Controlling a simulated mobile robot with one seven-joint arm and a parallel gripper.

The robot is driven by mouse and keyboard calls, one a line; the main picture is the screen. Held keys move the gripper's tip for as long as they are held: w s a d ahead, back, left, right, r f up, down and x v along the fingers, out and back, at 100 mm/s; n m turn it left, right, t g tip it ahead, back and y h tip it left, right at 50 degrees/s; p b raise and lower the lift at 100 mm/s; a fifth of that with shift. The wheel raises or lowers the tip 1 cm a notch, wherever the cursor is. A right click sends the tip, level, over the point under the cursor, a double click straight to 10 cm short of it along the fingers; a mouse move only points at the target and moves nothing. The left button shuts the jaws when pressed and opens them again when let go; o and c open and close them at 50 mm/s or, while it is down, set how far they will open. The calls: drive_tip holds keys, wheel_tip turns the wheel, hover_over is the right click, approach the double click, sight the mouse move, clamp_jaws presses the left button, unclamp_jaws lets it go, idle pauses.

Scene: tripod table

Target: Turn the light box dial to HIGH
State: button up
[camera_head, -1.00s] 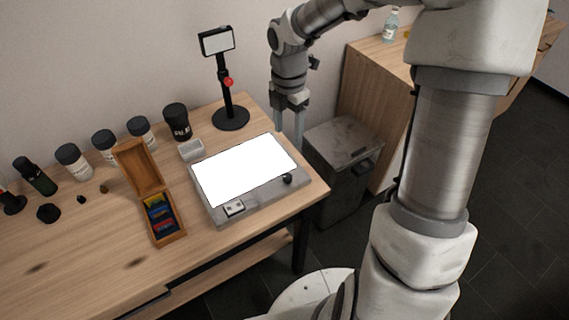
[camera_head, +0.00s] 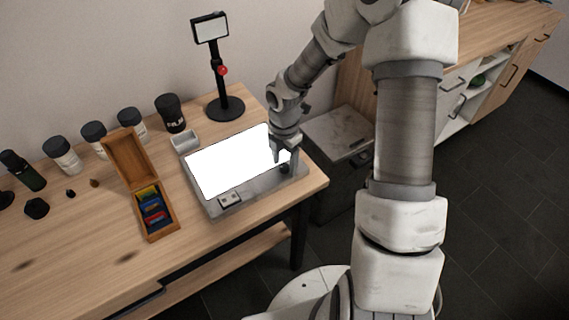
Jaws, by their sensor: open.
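The light box (camera_head: 222,198) lies on the wooden table near its right front corner, with its white panel (camera_head: 226,162) lit. The small dark dial (camera_head: 284,168) is at the box's right front edge and is partly hidden by my gripper. My gripper (camera_head: 284,159) points down over the right side of the box, right at the dial. Its fingers are open; I cannot tell whether they touch the dial. The dial's marks are too small to read. A small light-coloured plate with dark spots (camera_head: 229,199) sits on the box's front left part.
An open wooden box (camera_head: 131,163) with coloured items stands left of the light box. A phone stand (camera_head: 224,108), a small grey tray (camera_head: 185,139) and several dark-lidded jars (camera_head: 62,154) are behind and left. A grey bin (camera_head: 338,135) stands right of the table.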

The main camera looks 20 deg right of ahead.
drive_tip(key=shift+f, duration=0.1)
clamp_jaws()
idle(0.3)
